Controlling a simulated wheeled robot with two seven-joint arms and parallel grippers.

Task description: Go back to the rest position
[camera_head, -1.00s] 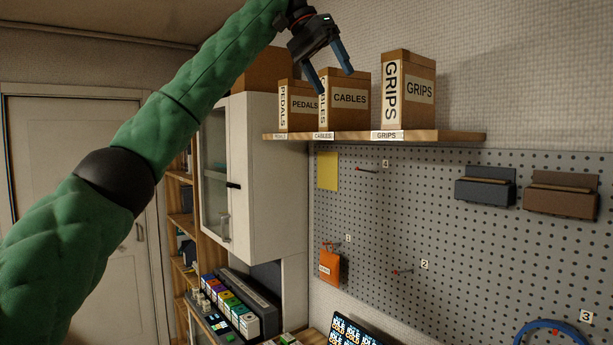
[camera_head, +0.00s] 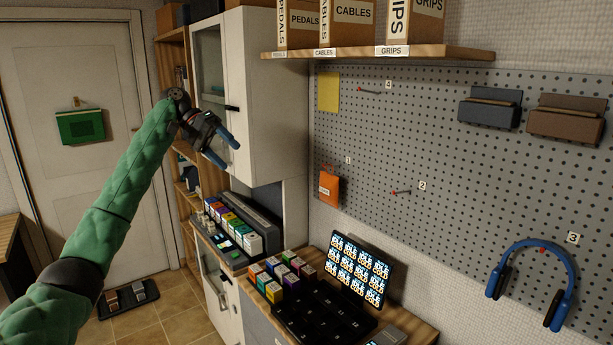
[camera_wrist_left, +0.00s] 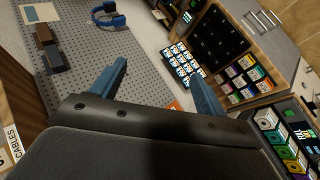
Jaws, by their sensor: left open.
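My left gripper (camera_head: 226,148) is open and empty, with two blue fingers apart. It hangs in the air in front of the white wall cabinet (camera_head: 275,100), at the end of my green padded left arm. In the left wrist view its two fingers (camera_wrist_left: 155,85) also stand apart with nothing between them. My right gripper is in neither view.
A wooden shelf (camera_head: 440,52) carries boxes marked PEDALS, CABLES and GRIPS. The pegboard (camera_head: 440,160) holds blue headphones (camera_head: 567,270) and an orange pouch (camera_head: 329,188). Below are a lit screen (camera_head: 357,270), a black grid tray (camera_head: 320,315) and several small coloured boxes (camera_head: 272,283).

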